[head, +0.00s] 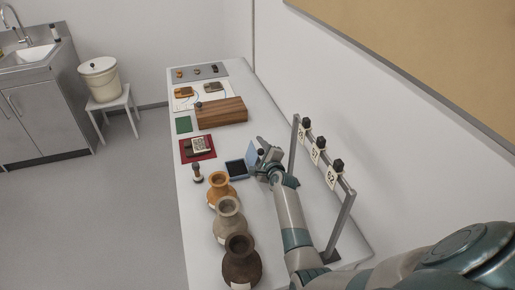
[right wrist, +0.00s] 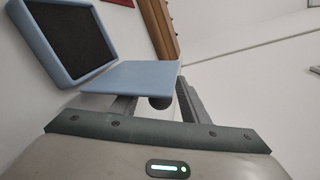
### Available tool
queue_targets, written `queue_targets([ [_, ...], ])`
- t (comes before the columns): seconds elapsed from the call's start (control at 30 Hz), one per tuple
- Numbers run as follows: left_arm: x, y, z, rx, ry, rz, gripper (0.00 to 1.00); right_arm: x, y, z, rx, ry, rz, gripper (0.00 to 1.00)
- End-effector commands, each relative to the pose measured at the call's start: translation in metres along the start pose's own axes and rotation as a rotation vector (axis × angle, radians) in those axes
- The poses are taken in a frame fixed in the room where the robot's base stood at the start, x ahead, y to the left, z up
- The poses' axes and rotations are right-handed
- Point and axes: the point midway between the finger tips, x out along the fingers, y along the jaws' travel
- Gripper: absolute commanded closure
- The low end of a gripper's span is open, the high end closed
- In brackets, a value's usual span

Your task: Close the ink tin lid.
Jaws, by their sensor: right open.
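The ink tin (head: 236,170) is a shallow blue box with a dark pad inside, on the table. Its light blue lid (head: 252,152) stands raised on the tin's right side, so the tin is open. My right gripper (head: 264,157) is open beside the lid's outer face. Its fingers (right wrist: 156,102) lie just below the lid in that view, with a dark round knob between them. I cannot tell whether they touch it. My left gripper is not in view.
Three vases (head: 229,217) stand at the table's front left, with a stamp (head: 197,172) behind them. A metal rack with numbered tags (head: 318,156) stands right of my arm. A red mat (head: 188,155) and a wooden box (head: 222,113) lie beyond the tin.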

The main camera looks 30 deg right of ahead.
Motion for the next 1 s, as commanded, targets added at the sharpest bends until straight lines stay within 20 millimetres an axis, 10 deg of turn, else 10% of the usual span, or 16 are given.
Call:
queue_targets([
  [0.43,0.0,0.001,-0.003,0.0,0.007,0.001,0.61,0.007,0.0,-0.001,0.0,0.001,0.0,0.59],
  [0.63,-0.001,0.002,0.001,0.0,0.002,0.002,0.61,0.007,0.0,-0.001,0.0,0.001,0.0,1.0],
  [1.0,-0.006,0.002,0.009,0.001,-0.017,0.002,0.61,0.006,-0.002,0.003,-0.028,0.006,-0.002,1.0],
])
